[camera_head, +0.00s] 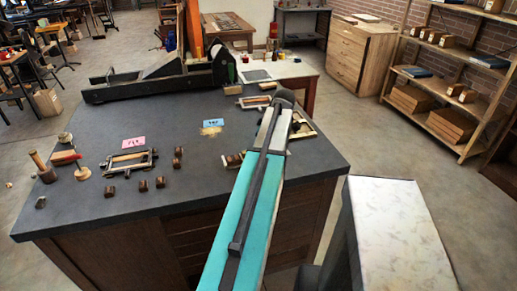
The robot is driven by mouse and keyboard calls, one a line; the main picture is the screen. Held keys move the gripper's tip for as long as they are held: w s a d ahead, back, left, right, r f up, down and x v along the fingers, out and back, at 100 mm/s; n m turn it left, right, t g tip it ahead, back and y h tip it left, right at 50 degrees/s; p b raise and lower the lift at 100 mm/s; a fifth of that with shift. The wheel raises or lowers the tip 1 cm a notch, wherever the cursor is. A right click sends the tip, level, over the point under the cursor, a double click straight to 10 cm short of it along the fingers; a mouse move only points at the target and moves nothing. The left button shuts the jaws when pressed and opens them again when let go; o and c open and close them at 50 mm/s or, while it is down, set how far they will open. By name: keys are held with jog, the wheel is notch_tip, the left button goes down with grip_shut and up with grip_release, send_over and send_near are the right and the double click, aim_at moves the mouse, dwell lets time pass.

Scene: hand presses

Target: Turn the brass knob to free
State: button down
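My teal and dark arm reaches up from the bottom middle over the right part of the dark worktable (110,105). Its far end is a dark rounded joint. I cannot make out my gripper or its fingers; the arm may hide them. A long black hand press (150,84) stands along the table's back edge, with a dark round part (222,65) at its right end. I cannot pick out a brass knob with certainty; it may be too small to tell or hidden behind the arm.
Wooden frames (130,161), several small dark blocks (160,182), a pink card (134,142) and a blue card (213,122) lie on the table. A pale block (400,235) stands at lower right. Shelves (450,90) line the right wall. The floor between is clear.

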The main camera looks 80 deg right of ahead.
dwell(0.4)
jog(key=c, duration=1.6)
grip_release()
jog(key=shift+c, duration=0.2)
jog(key=b+v, duration=0.3)
jog(key=v, duration=1.1)
jog(key=shift+d, duration=0.1)
